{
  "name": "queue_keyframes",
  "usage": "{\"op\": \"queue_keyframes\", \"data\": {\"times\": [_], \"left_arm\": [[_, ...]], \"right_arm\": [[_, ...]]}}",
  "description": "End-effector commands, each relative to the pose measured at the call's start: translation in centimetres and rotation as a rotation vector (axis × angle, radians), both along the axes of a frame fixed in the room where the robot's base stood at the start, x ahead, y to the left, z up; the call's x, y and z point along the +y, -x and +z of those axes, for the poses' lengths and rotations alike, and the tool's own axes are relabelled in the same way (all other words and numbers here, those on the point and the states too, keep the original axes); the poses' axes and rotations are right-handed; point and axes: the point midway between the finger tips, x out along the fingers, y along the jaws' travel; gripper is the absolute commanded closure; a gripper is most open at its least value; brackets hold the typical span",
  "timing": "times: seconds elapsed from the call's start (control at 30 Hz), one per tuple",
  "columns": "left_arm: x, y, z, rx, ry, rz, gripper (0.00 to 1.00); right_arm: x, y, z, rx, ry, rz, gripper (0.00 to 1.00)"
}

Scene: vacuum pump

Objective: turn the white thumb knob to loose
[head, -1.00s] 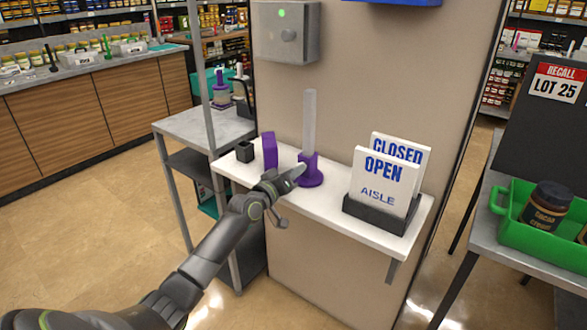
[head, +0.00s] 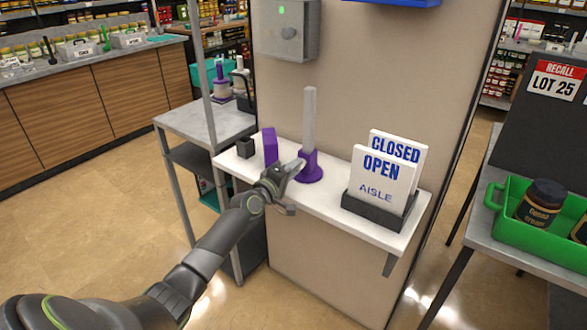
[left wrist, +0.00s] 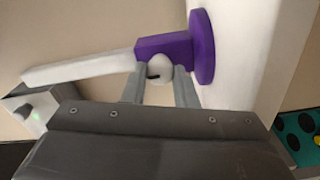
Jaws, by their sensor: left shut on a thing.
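A purple holder (head: 311,168) with a round base stands on the white shelf, with a tall light-grey bar (head: 309,118) rising from it. In the left wrist view the same purple holder (left wrist: 175,45) lies sideways in the picture. The white thumb knob (left wrist: 158,68), with a dark mark on its face, sits on the holder's near side. My left gripper (left wrist: 160,76) is shut on the knob, one finger on each side. In the head view my left gripper (head: 298,166) reaches the holder from the front left and hides the knob. My right gripper is not in view.
A purple block (head: 270,146) and a small dark box (head: 245,148) stand left on the shelf (head: 330,199). Right of the holder is a dark rack with OPEN and CLOSED signs (head: 384,176). A green crate (head: 510,228) is on the right table.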

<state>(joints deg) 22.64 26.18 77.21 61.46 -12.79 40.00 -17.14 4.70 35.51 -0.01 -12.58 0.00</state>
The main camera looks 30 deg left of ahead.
Motion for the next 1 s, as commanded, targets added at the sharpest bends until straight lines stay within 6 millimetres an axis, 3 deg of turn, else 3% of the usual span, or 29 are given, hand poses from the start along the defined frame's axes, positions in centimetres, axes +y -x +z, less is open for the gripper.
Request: {"op": "queue_keyframes", "data": {"times": [0.47,0.5,0.67,1.0], "left_arm": [[0.00,0.02,-0.09,0.003,0.015,-0.001,0.97],[0.00,0.02,-0.09,0.004,0.015,0.000,0.72],[0.00,0.01,-0.07,0.003,0.014,0.000,0.52],[0.07,0.31,0.00,0.003,0.012,0.000,0.52]], "right_arm": [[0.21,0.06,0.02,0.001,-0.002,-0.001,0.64],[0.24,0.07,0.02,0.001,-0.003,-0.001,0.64],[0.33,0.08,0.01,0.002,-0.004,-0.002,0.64],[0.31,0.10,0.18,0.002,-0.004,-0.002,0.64]]}}
